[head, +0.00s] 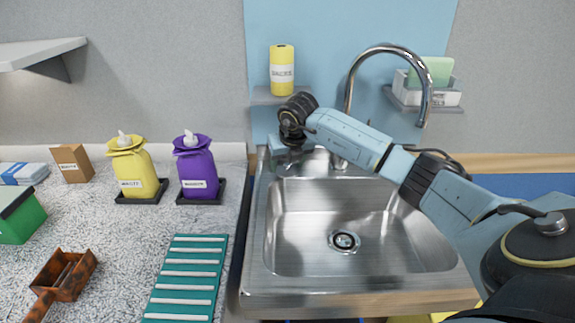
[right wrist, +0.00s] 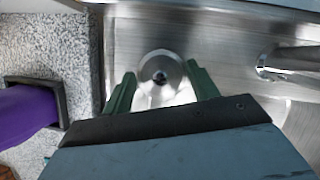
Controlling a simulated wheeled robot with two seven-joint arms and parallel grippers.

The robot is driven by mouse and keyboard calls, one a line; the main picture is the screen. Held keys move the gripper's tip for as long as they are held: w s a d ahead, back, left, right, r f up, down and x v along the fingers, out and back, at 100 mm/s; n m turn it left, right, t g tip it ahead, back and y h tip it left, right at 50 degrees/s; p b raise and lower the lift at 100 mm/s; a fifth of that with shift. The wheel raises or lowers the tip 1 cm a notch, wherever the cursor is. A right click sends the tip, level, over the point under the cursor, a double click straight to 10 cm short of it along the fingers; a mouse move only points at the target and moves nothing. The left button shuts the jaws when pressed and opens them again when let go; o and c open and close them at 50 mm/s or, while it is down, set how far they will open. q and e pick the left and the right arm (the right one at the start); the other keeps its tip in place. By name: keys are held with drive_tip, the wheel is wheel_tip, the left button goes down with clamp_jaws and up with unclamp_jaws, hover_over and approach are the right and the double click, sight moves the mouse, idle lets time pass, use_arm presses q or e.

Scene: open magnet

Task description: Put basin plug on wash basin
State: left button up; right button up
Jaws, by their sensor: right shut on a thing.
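The stainless wash basin (head: 270,225) is set in the counter at the right, with a round drain (head: 344,241) in its floor. My right gripper (head: 288,162) points down at the basin's back left corner. In the right wrist view its two green fingers (right wrist: 160,74) are closed on the sides of a round silver basin plug (right wrist: 158,66) with a dark centre. In the head view the plug is hard to make out at the fingers. I cannot tell whether it touches the rim. My left gripper is not in view.
A tall curved faucet (head: 385,48) rises behind the basin, close to my right arm. A yellow bottle (head: 283,70) stands on a small shelf. Purple (head: 198,170) and yellow (head: 135,170) dispensers stand left of the basin. A green ribbed mat (head: 186,279) lies in front of them.

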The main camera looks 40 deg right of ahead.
drive_tip(key=shift+f, duration=0.35)
drive_tip(key=shift+s+f, duration=0.1)
drive_tip(key=shift+f, duration=0.05)
drive_tip(key=o, duration=1)
drive_tip(key=shift+c, duration=0.2)
drive_tip(key=shift+r, duration=0.3)
drive_tip(key=s+a, duration=0.4)
drive_tip(key=s, duration=0.7)
drive_tip(key=shift+s+a+r, duration=0.3)
drive_tip(key=shift+r, duration=0.1)
drive_tip(key=shift+a, duration=0.1)
